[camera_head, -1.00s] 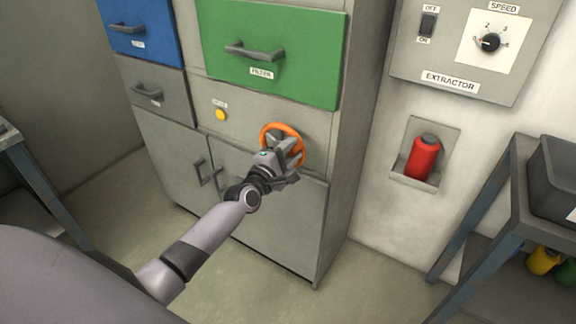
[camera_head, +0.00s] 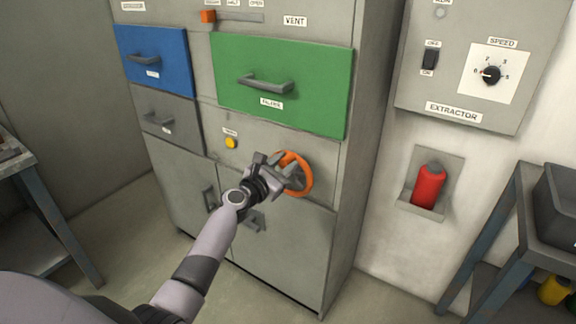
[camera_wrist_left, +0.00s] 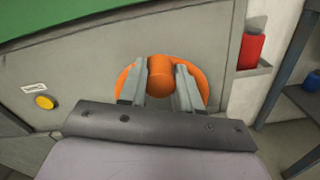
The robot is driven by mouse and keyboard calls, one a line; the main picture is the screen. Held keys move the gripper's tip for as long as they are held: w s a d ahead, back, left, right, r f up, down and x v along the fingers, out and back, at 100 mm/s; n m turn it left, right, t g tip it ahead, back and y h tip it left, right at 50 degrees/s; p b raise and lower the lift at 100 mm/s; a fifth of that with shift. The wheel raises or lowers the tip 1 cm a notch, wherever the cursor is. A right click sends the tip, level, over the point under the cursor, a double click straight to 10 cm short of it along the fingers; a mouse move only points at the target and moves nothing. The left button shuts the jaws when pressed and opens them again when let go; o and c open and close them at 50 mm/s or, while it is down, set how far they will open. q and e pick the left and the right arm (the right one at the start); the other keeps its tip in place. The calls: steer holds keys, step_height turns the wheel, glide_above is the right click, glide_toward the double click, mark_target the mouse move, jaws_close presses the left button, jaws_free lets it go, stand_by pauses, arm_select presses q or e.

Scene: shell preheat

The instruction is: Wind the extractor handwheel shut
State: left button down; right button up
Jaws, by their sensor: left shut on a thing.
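The orange handwheel (camera_head: 308,182) is on the grey cabinet front, below the green drawer. My left gripper (camera_head: 292,179) is at its left side and covers part of the wheel. In the left wrist view, the two fingers (camera_wrist_left: 160,88) are shut on the orange, knob-like grip of the handwheel (camera_wrist_left: 160,72), one on each side. The wheel's rim shows behind the fingers to left and right. The hub is mostly hidden. How far the wheel is turned cannot be told. My right gripper is not in view.
The green drawer (camera_head: 310,82) has a protruding handle above the wheel. A yellow button (camera_head: 231,143) is to its left. The extractor panel (camera_head: 410,90) and a red bottle (camera_head: 429,187) in a wall recess are to the right. Benches stand at both sides.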

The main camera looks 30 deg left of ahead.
arm_select(q)
steer(key=shift+a+r+n, duration=0.1)
steer(key=shift+a+n, duration=0.35)
steer(key=shift+n, duration=0.25)
steer(key=shift+a, duration=0.1)
steer(key=c, duration=0.8)
jaws_free()
steer(key=shift+s+p, duration=0.3)
steer(key=shift+s+a+p, duration=0.15)
steer(key=shift+s+p, duration=0.25)
steer(key=shift+s, duration=1.25)
steer(key=shift+s+a+p, duration=0.1)
steer(key=shift+s+p, duration=0.25)
steer(key=shift+s, duration=1.25)
